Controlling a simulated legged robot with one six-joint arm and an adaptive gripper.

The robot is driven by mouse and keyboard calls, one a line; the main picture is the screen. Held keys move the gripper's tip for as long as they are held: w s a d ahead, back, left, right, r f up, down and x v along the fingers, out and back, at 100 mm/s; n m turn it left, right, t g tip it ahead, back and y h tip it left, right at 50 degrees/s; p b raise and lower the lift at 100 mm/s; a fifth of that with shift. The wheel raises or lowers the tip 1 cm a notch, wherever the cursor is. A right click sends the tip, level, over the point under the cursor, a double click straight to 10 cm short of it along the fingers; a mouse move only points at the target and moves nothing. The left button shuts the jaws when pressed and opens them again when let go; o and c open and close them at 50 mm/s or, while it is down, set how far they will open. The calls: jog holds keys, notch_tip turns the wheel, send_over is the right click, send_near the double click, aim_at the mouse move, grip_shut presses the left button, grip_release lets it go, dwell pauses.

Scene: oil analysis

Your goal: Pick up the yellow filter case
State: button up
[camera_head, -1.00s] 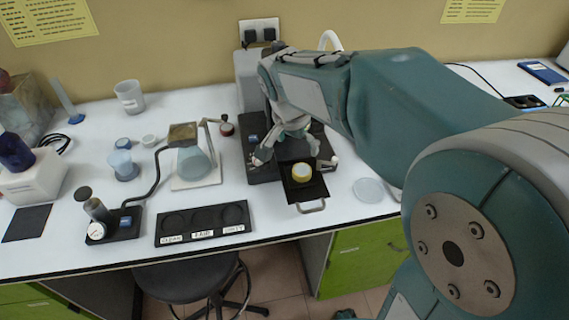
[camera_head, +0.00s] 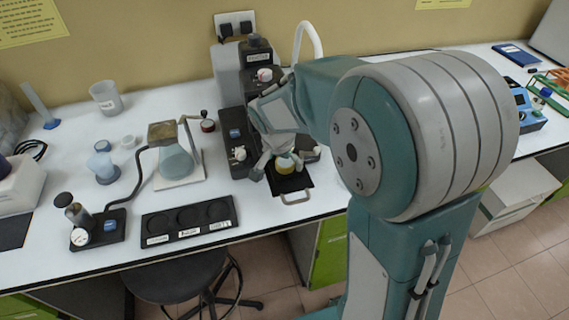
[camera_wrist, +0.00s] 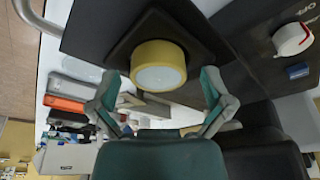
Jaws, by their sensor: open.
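The yellow filter case (camera_head: 285,165) is a short round case with a pale face, resting on a black tray (camera_head: 297,185) with a metal handle. It also shows in the wrist view (camera_wrist: 158,66), seen close up and centred. My gripper (camera_head: 272,163) is open right at the case. In the wrist view its two fingers (camera_wrist: 158,95) stand apart, one to the left and one to the right of the case, with clear gaps. In the head view a finger hides part of the case's left side.
The black machine (camera_head: 238,140) stands behind and beside the tray. A black holder with three labelled round wells (camera_head: 190,217) lies to the left. A blue device (camera_head: 528,108) sits at the far right.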

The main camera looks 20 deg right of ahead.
jog(key=shift+c, duration=0.3)
jog(key=c, duration=0.9)
jog(key=shift+o, duration=0.2)
jog(key=shift+r, duration=0.1)
